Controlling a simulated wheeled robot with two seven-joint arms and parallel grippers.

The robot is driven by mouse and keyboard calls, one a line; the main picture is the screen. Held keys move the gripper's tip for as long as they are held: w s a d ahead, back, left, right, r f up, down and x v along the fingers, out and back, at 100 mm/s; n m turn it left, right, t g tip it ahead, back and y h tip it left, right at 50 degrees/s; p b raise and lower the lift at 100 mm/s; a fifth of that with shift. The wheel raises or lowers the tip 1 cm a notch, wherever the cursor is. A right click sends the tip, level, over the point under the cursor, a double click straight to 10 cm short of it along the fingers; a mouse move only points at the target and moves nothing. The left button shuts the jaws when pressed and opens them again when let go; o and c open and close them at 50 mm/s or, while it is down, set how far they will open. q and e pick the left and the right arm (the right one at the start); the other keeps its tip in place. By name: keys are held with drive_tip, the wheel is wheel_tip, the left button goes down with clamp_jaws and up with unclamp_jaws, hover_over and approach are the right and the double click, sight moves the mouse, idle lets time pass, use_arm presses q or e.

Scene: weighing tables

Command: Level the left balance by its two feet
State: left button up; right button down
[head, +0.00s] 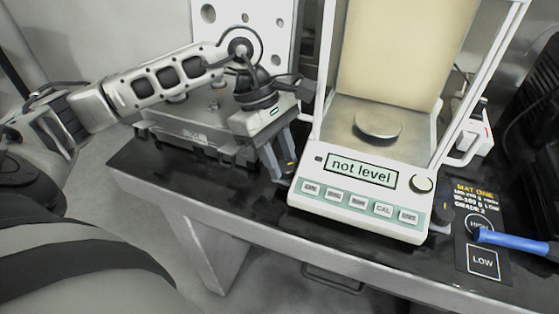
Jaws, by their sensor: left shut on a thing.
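The left balance (300,195) stands on the dark tabletop, with a glass draft shield and a round pan (378,123). Its display (361,173) reads "not level". A small round bubble level (422,185) is at its right front corner; the bubble is too small to read. My right gripper is not in view.
A grey metal fixture (195,133) stands behind my left arm. The table's front edge (245,228) runs close in front of the balance.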

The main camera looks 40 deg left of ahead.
use_arm(q)
drive_tip(key=shift+m, duration=0.4)
drive_tip(key=o, duration=1)
